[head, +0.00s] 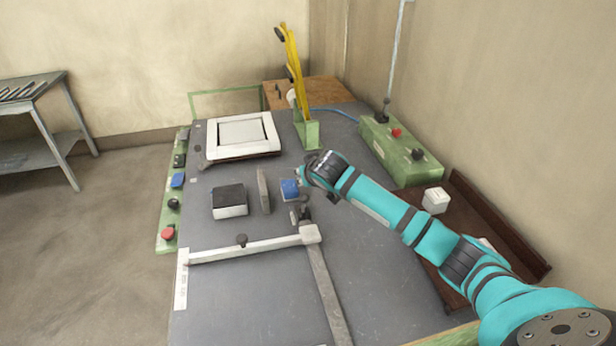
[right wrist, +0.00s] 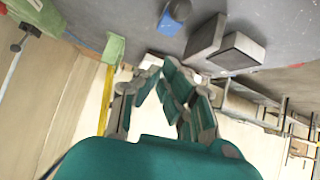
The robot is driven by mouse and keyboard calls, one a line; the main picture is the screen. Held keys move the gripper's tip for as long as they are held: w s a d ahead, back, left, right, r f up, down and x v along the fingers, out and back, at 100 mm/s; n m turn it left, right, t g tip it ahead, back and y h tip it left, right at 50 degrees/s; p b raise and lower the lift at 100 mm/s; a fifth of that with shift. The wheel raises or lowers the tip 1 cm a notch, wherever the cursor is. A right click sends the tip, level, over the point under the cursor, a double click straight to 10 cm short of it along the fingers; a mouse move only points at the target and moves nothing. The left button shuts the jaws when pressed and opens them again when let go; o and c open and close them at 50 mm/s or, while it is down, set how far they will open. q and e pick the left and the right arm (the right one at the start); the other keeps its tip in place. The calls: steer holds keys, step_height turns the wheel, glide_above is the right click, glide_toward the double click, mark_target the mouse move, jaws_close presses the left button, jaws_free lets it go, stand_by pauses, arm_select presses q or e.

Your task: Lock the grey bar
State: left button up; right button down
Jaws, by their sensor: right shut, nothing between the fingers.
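A long grey bar (head: 326,290) lies on the dark bench top and runs from a white corner piece towards the front edge. A shorter grey bar-like piece (head: 264,190) stands between a black-topped block (head: 229,201) and a blue block (head: 289,189); it also shows in the right wrist view (right wrist: 206,38). I cannot tell which one the task names. My right gripper (head: 301,175) is just above and beside the blue block, its fingers shut and empty in the right wrist view (right wrist: 161,68). Contact with the blue block is unclear. My left gripper is out of view.
A white rail (head: 250,248) with a black knob crosses the bench. A white frame (head: 240,137) lies at the back left. A yellow arm (head: 296,75) rises from a green post. The front left bench is clear.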

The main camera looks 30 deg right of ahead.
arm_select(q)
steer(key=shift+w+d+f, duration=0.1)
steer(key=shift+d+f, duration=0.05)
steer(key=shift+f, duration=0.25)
arm_select(e)
steer(key=shift+v, duration=1.1)
steer(key=shift+a, duration=0.25)
